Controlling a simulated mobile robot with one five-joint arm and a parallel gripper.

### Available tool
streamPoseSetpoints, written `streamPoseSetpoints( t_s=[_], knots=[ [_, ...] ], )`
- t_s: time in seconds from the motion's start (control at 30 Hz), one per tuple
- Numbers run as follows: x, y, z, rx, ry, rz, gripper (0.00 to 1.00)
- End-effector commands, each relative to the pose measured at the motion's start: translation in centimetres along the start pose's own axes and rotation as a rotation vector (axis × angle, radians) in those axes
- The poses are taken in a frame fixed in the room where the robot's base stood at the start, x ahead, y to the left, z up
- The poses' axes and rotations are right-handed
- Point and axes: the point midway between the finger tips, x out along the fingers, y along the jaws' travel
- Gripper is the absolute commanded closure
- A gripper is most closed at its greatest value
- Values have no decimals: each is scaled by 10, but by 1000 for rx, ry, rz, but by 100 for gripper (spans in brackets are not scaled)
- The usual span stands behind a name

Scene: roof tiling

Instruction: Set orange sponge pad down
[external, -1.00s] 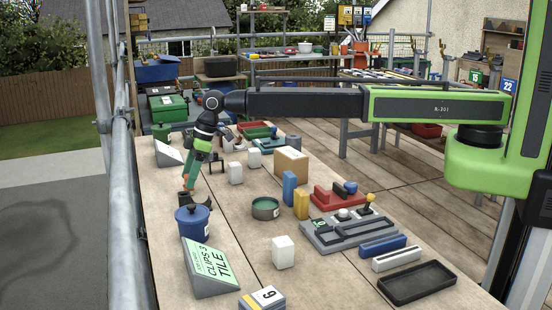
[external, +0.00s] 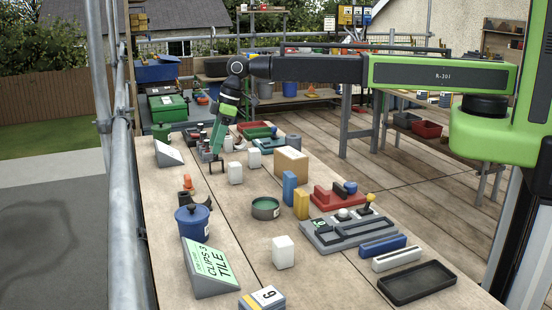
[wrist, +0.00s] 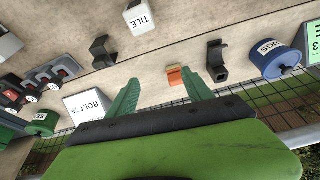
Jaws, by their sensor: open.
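The orange sponge pad (external: 187,182) rests on the plank bench near its left edge, just behind a dark bracket (external: 196,200) and a blue lidded pot (external: 192,223). In the wrist view the pad (wrist: 178,78) is a small orange block, seen just left of my right-hand fingertip and apart from the other one. My gripper (external: 215,152) is open and empty, with green fingers pointing down. It is farther back along the bench than the pad and to its right.
White blocks (external: 283,252) and (external: 235,173), a green round tin (external: 265,208) and a cardboard box (external: 291,163) stand on the bench. A wedge sign (external: 210,268) is at the front left. A metal rail (external: 125,200) runs along the left edge.

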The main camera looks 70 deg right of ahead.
Motion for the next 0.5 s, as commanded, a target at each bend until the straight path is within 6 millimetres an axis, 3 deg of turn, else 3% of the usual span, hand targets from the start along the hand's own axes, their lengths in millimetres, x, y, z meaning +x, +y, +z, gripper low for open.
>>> streamPoseSetpoints(
  t_s=[0.03,0.1,0.2,0.3,0.4,0.5],
  knots=[
    [-15,16,50,66,-32,14,40],
    [-35,37,116,179,-88,35,40],
    [-65,57,210,350,-169,68,40],
    [-91,65,290,505,-241,98,40],
    [-108,65,341,613,-291,121,40],
    [-117,65,366,669,-317,133,40]
  ],
)
